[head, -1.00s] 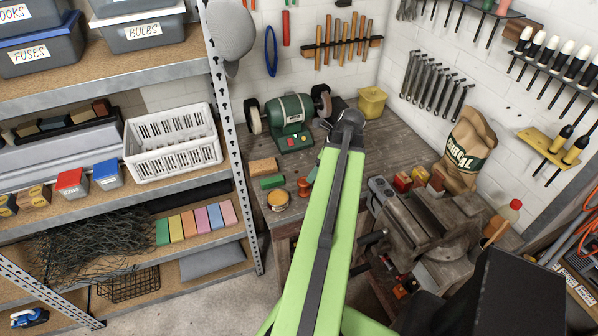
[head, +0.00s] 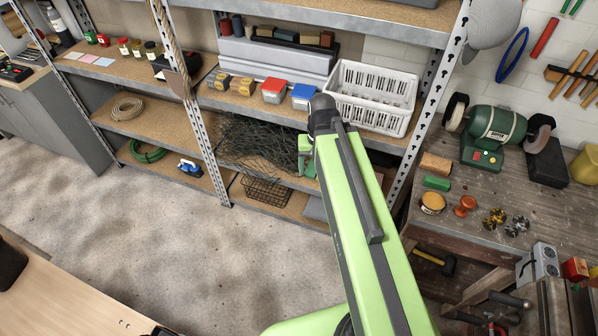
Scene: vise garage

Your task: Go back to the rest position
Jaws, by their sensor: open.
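My light green arm rises from the bottom of the head view to a dark joint in front of the shelving. A small green part of my arm shows just left of it, below the joint. My gripper's fingers do not show; they seem hidden behind the arm. Nothing held can be made out.
A metal shelf unit (head: 213,160) stands ahead, with a white basket (head: 372,96), red bin (head: 272,91) and blue bin (head: 304,97). The workbench (head: 470,222) with a green grinder (head: 494,137) is right. A light wooden tabletop (head: 60,300) is lower left. Bare floor (head: 130,225) lies between.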

